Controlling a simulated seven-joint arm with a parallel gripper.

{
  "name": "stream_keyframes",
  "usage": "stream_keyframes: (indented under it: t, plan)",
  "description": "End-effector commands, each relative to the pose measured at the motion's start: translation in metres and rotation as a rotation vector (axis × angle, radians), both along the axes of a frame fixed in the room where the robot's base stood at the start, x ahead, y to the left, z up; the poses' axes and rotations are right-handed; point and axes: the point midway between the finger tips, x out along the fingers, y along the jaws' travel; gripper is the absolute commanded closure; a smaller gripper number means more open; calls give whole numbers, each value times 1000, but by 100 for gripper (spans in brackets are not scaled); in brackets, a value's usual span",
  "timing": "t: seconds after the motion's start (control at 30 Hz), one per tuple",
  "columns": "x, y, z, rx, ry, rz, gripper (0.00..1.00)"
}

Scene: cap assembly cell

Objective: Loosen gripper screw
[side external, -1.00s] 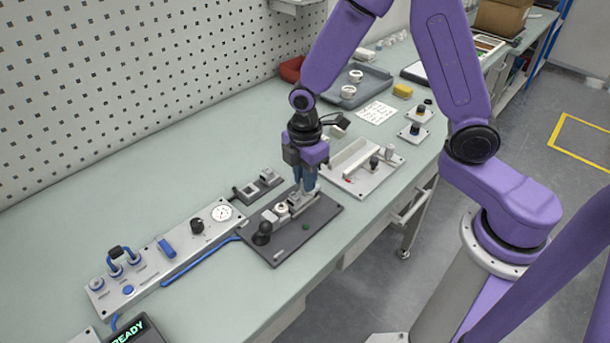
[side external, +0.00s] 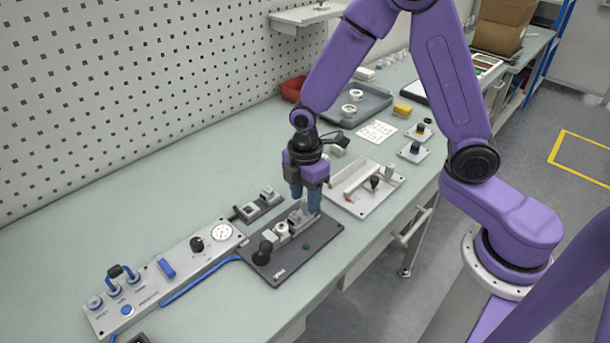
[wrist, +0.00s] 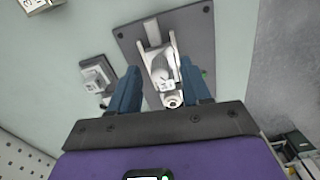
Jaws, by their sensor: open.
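My gripper (side external: 306,203) is open, pointing down over the back end of a dark fixture plate (side external: 308,254). In the wrist view its two blue fingers (wrist: 160,72) stand apart on either side of a pale metal part (wrist: 160,50) on the plate (wrist: 195,35). A small round, screw-like end (wrist: 173,101) shows at the near end of that part; I cannot tell for sure that it is the screw. I see no finger touching it. A black knob (side external: 262,252) and a pale round piece (side external: 282,229) sit on the plate in front of the fingers.
A grey control panel (side external: 150,289) with blue connectors and a gauge (side external: 222,232) lies left of the plate. A small block fixture (side external: 258,206) is behind it. A light plate (side external: 362,189) with a bar and knobs stands to the right. The bench's left back is clear.

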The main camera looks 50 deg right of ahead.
Motion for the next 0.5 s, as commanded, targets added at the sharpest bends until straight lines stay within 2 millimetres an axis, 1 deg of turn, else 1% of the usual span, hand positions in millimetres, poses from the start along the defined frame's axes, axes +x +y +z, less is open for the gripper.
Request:
stream_keyframes:
  t: [0.17, 0.37, 0.5]
  plan:
    - [1, 1, 19, 3, -6, 0, 52]
    - [1, 0, 57, 4, -7, 0, 52]
    - [1, 1, 87, 5, -10, 1, 52]
